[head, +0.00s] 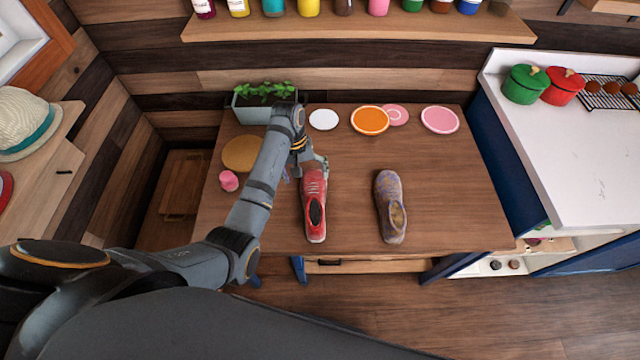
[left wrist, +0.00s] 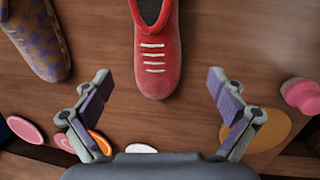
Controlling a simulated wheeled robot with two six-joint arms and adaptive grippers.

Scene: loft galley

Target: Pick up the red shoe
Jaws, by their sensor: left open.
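The red shoe (head: 314,205) lies on the wooden table (head: 350,230), its toe toward the back and its opening toward the front. In the left wrist view the red shoe (left wrist: 157,55) shows its white laces, with its toe pointing between my fingers. My left gripper (head: 318,164) is open and empty at the toe end of the shoe; its fingers (left wrist: 158,88) stand apart on either side in the wrist view. Whether the toe is between the fingertips in depth, I cannot tell. My right gripper is not in view.
A patterned purple-brown shoe (head: 391,207) lies to the right of the red shoe. Behind are a planter (head: 252,108), a white plate (head: 323,120), an orange plate (head: 370,120) and pink plates (head: 440,120). A pink cup (head: 229,181) and round tan mat (head: 240,153) are left. The front right is clear.

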